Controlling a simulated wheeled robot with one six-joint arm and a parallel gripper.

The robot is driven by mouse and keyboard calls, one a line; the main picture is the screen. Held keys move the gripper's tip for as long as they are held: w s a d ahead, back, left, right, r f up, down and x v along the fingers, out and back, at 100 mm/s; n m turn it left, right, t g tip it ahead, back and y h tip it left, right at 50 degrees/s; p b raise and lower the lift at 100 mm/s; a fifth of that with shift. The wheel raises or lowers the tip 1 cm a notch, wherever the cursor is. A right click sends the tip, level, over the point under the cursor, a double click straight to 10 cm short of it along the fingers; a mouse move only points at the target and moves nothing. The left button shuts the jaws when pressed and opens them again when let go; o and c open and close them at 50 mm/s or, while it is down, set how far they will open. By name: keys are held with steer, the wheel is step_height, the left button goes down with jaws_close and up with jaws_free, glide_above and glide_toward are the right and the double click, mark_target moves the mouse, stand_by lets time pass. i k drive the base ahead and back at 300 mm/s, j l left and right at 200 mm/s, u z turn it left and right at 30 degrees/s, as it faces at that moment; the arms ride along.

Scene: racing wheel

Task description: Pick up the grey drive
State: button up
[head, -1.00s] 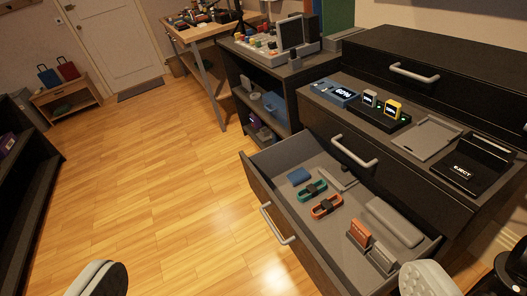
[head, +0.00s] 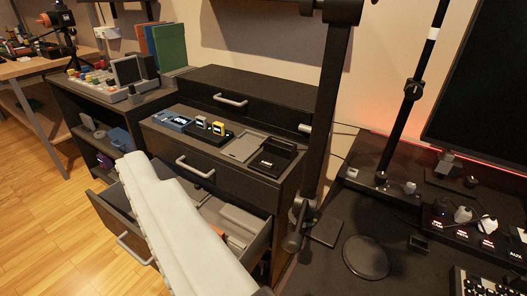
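A small grey drive (head: 201,121) stands in a black dock (head: 214,136) on the cabinet top, beside a yellow drive (head: 218,128). In the open drawer (head: 103,208) below, an orange drive (head: 236,243) shows partly past my gripper. My gripper (head: 140,166) is a large pale shape with a ribbed left edge, reaching across the drawer in the foreground. Its two fingers cannot be told apart, and nothing is seen held at its tip.
A blue display box (head: 175,121), a shallow grey tray (head: 243,147) and a black eject box (head: 273,158) share the cabinet top. A black post (head: 327,110) rises close on the right. A dark desk (head: 385,230) with a round pad stands right of it.

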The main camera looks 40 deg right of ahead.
mark_target(237, 248)
steer(key=z, duration=0.75)
steer(key=k+j+z, duration=0.1)
steer(key=k+j, duration=0.1)
